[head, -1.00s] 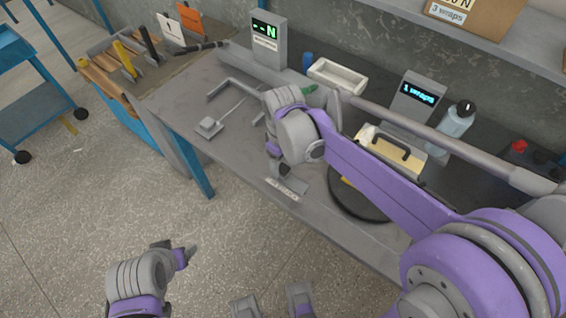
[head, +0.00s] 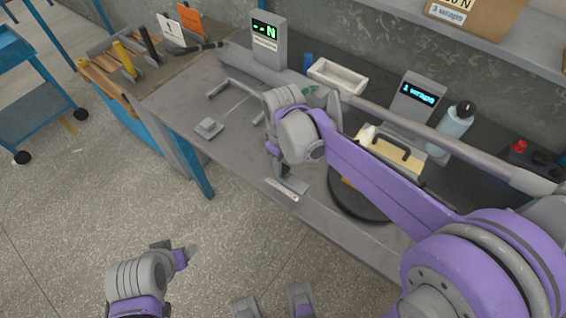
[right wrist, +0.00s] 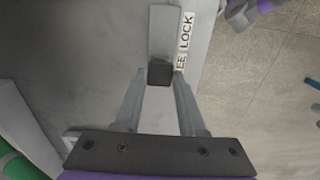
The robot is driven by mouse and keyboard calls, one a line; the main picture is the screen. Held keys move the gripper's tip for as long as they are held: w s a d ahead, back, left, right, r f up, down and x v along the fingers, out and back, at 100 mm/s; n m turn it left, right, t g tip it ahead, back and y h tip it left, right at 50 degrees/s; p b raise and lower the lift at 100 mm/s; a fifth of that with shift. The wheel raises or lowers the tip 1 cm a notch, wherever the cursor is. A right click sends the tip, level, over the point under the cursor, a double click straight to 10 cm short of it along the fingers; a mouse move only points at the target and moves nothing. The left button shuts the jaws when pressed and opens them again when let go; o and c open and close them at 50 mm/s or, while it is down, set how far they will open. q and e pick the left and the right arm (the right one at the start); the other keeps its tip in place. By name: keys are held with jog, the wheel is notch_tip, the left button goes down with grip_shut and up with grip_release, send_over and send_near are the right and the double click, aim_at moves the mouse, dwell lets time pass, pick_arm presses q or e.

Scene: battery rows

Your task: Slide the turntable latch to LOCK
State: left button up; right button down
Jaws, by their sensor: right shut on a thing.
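The latch is a small dark knob (right wrist: 160,72) on a grey track (right wrist: 165,30) in the right wrist view. A white label (right wrist: 186,32) beside the track reads "EE" next to the knob and "LOCK" farther up; its start is hidden. The knob stands at the "EE" end, short of LOCK. My right gripper (right wrist: 159,80) is shut on the knob. In the head view it reaches down to the latch at the bench's front edge, left of the dark round turntable (head: 340,205), which my arm partly covers. My left gripper (head: 183,255) hangs over the floor, away from the bench; its jaws are unclear.
On the grey bench (head: 225,160) stand an "N" display (head: 268,45), a white tray (head: 337,76), a "wraps" display (head: 417,98) and a bottle (head: 455,122). The front left of the bench is mostly clear.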

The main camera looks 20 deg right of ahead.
aim_at(299, 186)
dwell(0.8)
jog(key=s+d, duration=0.1)
jog(key=s, duration=0.1)
jog(key=s+d, duration=0.2)
jog(key=shift+d+p, duration=0.15)
jog(key=shift+p, duration=0.15)
jog(key=shift+c, duration=2.4)
grip_release()
jog(key=shift+s, duration=0.15)
notch_tip(299, 186, up, 11)
jog(key=p, duration=0.1)
